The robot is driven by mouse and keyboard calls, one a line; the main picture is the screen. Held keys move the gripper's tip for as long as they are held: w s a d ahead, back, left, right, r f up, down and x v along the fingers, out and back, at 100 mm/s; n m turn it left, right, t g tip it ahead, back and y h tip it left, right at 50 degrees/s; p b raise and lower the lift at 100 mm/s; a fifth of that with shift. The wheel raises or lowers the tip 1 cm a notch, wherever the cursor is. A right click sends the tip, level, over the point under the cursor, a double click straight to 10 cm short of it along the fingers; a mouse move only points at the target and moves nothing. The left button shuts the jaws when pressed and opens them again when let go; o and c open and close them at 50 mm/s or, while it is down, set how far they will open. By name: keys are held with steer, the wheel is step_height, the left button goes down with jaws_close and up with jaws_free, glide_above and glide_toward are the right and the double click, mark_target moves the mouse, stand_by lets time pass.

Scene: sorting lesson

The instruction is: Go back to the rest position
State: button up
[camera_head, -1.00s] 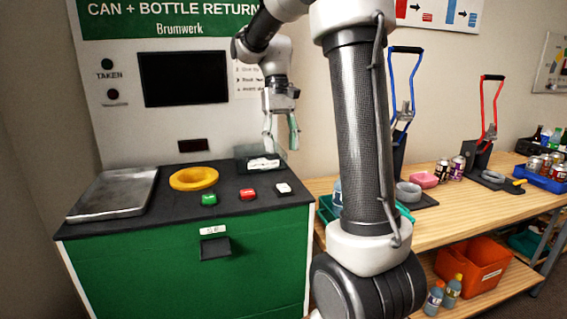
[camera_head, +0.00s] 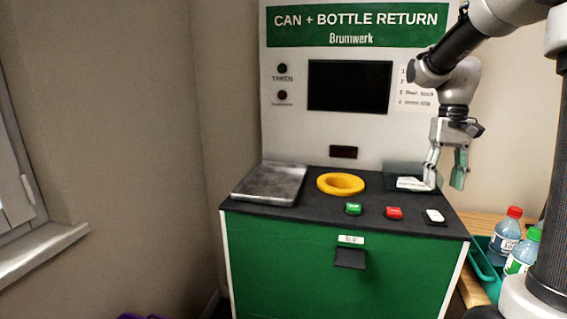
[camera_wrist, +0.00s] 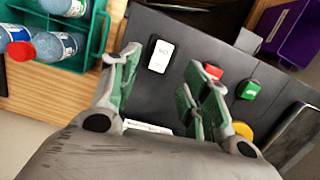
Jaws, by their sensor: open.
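My gripper (camera_head: 446,172) is open and empty, pointing down near the right end of the green can and bottle return machine (camera_head: 290,256). In the wrist view the two green-padded fingers of my gripper (camera_wrist: 158,88) are apart with the dark machine top between them. The white button (camera_wrist: 161,56) shows just past the fingertips. It also shows in the head view (camera_head: 434,215), at the right of the red button (camera_head: 394,213) and green button (camera_head: 353,208).
A yellow ring (camera_head: 340,184) and a metal plate (camera_head: 270,185) are on the machine top. A teal crate (camera_head: 484,268) with bottles stands on the wooden table at right. A purple bin (camera_wrist: 292,35) shows in the wrist view. The window side at left is clear.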

steer(key=s+a+n+t, duration=0.1)
steer(key=s+a+t, duration=0.1)
steer(key=s, duration=0.7)
steer(key=s+a+n+t, duration=0.1)
steer(key=s+t, duration=0.3)
steer(key=s, duration=0.5)
steer(key=shift+s+a+r+h, duration=0.2)
steer(key=shift+a+r+h, duration=0.1)
steer(key=shift+a+r, duration=0.15)
